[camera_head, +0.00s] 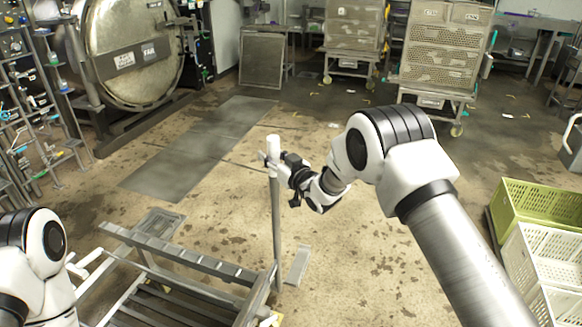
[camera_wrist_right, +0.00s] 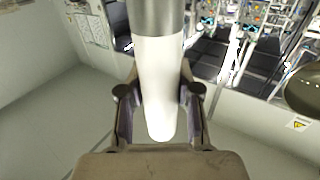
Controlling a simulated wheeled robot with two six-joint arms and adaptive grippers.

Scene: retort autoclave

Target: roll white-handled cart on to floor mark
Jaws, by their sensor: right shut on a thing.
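The low metal cart (camera_head: 180,252) stands at the lower left with its slatted deck partly cut off by the frame. An upright post (camera_head: 276,225) rises at its right side and ends in a white handle (camera_head: 273,142). My right gripper (camera_head: 276,165) is shut on this handle; in the right wrist view the white handle (camera_wrist_right: 159,85) lies between the two fingers. A white rod (camera_head: 88,258) shows near my left arm; I cannot tell whether it is a second handle. My left gripper cannot be made out. Small yellow marks (camera_head: 315,93) lie on the floor farther back.
A round retort door (camera_head: 132,85) stands at the back left. Loaded carts (camera_head: 440,50) with perforated crates stand at the back. Green and white crates (camera_head: 535,215) are stacked at the right. Dark floor plates (camera_head: 200,145) lie left of centre. Stained floor in the middle is clear.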

